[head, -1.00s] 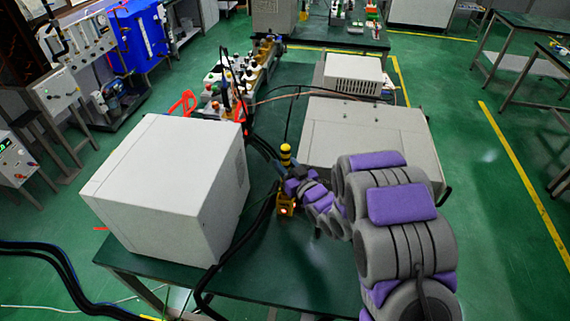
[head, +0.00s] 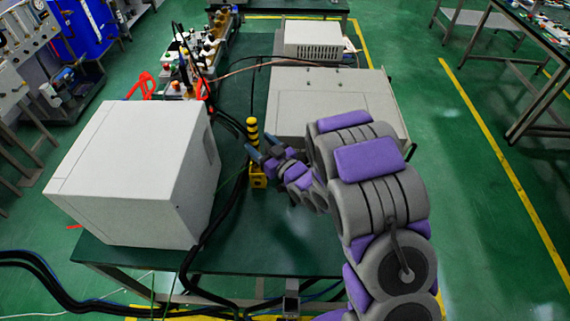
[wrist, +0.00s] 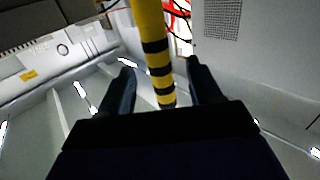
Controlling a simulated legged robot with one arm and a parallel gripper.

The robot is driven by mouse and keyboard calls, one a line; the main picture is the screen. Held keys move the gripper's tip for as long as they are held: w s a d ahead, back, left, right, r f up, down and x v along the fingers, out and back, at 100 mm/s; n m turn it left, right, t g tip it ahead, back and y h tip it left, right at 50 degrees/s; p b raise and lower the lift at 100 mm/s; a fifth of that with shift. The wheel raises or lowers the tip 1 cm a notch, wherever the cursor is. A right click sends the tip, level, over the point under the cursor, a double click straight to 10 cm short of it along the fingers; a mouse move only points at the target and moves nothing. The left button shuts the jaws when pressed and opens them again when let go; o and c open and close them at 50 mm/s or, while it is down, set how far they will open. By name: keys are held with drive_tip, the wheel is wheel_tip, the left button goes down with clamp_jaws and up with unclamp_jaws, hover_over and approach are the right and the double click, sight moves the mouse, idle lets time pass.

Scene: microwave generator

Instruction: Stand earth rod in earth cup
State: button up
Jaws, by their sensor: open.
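The earth rod (head: 252,129) is yellow with black bands and stands upright, or nearly so, above the yellow earth cup (head: 258,179) on the green table. My gripper (head: 259,146) is at the rod, with its two dark fingers spread apart. In the wrist view the rod (wrist: 154,40) passes between the open fingers, with a visible gap on each side. The gripper partly hides the rod's lower part and the cup's top in the head view, so how deep the rod sits cannot be told.
A large white box (head: 140,170) stands left of the cup and a grey cabinet (head: 335,100) behind it to the right. Black cables (head: 213,220) run between the white box and the cup. The table's front right (head: 285,245) is clear.

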drive_tip(key=p+v, duration=1)
drive_tip(key=v, duration=0.3)
drive_tip(key=shift+d, duration=0.2)
idle(0.7)
